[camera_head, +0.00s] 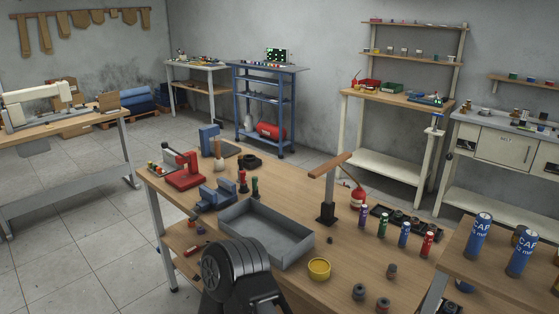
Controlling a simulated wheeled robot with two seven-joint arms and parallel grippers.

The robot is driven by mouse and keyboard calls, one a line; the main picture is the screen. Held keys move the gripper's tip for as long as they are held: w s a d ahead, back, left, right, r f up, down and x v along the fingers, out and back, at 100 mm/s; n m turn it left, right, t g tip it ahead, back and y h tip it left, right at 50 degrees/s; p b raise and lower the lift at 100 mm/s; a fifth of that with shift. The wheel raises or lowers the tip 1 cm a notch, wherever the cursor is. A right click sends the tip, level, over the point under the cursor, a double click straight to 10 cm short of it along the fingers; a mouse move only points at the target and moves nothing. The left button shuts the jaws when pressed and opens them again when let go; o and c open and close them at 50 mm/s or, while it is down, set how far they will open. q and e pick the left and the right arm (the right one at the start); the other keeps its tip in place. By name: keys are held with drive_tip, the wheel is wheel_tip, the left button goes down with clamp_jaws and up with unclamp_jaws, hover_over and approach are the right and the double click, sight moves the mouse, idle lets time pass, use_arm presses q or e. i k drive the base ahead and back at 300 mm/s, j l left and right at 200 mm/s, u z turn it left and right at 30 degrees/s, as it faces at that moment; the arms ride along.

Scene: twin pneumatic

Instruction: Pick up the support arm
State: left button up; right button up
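A stand with a dark square base, a grey upright post and a brown bar across its top (328,186) stands upright on the wooden workbench (290,190), right of the grey tray. It is the thing that looks most like the support arm, but no label confirms this. Nothing touches its post or bar.
A grey open tray (265,235) lies left of the stand, with a yellow round tin (319,269) in front. Several small coloured cylinders (405,233) stand to the right. Blue capacitors (478,235) stand at right.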

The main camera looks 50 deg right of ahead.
sight(330, 167)
drive_tip(key=i, duration=2.35)
drive_tip(key=i+z, duration=0.15)
drive_tip(key=z, duration=4.9)
